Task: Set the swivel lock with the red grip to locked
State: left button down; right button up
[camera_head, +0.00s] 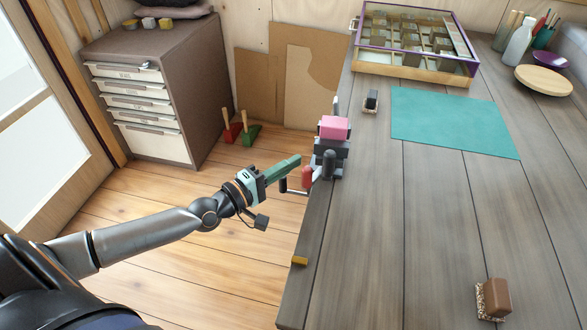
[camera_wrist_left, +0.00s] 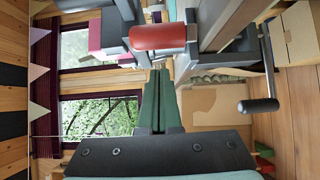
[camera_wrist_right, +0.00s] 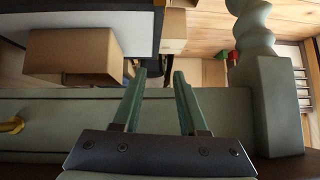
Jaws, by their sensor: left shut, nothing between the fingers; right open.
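The red grip (camera_head: 307,176) of the swivel lock is at the table's left edge, on a dark vise-like fixture (camera_head: 330,160) that holds a pink block (camera_head: 334,128). In the left wrist view the red grip (camera_wrist_left: 158,36) shows large, just beyond the fingertips. My left gripper (camera_head: 297,161) is shut and empty, its green fingertips close to the red grip, slightly above and left of it. I cannot tell whether they touch. My right gripper (camera_wrist_right: 158,75) is open and empty, seen only in the right wrist view.
A crank handle (camera_wrist_left: 258,104) sticks out beside the fixture. On the table are a small dark block (camera_head: 371,100), a teal mat (camera_head: 453,122), a divided case (camera_head: 410,65) and a brown brush (camera_head: 494,298). A drawer cabinet (camera_head: 150,85) stands at the left. The table's middle is clear.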

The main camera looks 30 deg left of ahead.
aim_at(311, 178)
pick_arm(q)
jog(key=shift+s+d+r+p, duration=0.1)
jog(key=shift+s+d+p, duration=0.25)
jog(key=shift+s+d, duration=0.6)
pick_arm(e)
jog(key=shift+s+d+h, duration=0.3)
jog(key=shift+s+d, duration=0.3)
jog(key=shift+d, duration=0.15)
jog(key=shift+r, duration=0.1)
